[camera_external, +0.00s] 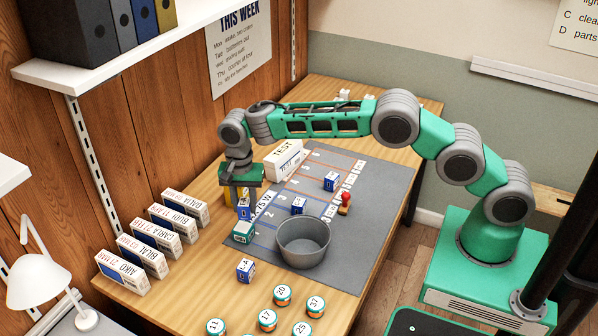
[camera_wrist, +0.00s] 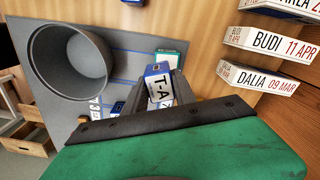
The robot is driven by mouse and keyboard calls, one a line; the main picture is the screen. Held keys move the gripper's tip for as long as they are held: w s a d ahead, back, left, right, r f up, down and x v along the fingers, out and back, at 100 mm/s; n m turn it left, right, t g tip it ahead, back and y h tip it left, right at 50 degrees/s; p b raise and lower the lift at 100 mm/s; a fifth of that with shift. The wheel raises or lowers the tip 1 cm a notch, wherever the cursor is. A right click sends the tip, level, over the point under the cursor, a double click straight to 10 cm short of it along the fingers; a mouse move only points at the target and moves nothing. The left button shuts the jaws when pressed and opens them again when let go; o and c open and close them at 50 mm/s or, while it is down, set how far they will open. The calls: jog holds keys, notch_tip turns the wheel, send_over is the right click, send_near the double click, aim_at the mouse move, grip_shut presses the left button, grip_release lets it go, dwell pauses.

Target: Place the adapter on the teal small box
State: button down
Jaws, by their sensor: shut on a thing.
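The adapter (camera_external: 244,211), a blue and white block, is held between the fingers of my gripper (camera_external: 242,200). In the wrist view the adapter (camera_wrist: 159,88) shows a "T-A" label and sits between the fingertips (camera_wrist: 162,92), slightly tilted in the picture. The teal small box (camera_external: 243,232) stands at the mat's left edge, just in front of and below the adapter in the external view. In the wrist view the teal box (camera_wrist: 170,57) shows past the adapter, partly hidden by it. I cannot tell whether they touch.
A grey bowl (camera_external: 303,248) stands right of the teal box. Other blue and white blocks (camera_external: 298,205) and a red stamp (camera_external: 345,203) are on the grey mat (camera_external: 378,185). Labelled name boxes (camera_external: 140,257) line the left; several numbered round tins (camera_external: 282,294) stand in front.

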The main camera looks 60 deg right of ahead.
aim_at(241, 215)
jog(key=shift+w+a+f, duration=0.1)
jog(key=shift+w+f, duration=0.25)
jog(key=shift+w, duration=0.05)
jog(key=shift+w+f+p, duration=0.25)
jog(key=shift+f+p, duration=0.2)
jog(key=shift+f, duration=0.15)
jog(key=shift+f+p, duration=0.4)
jog(key=shift+f, duration=0.95)
jog(key=shift+f, duration=0.1)
jog(key=c, duration=1)
grip_release()
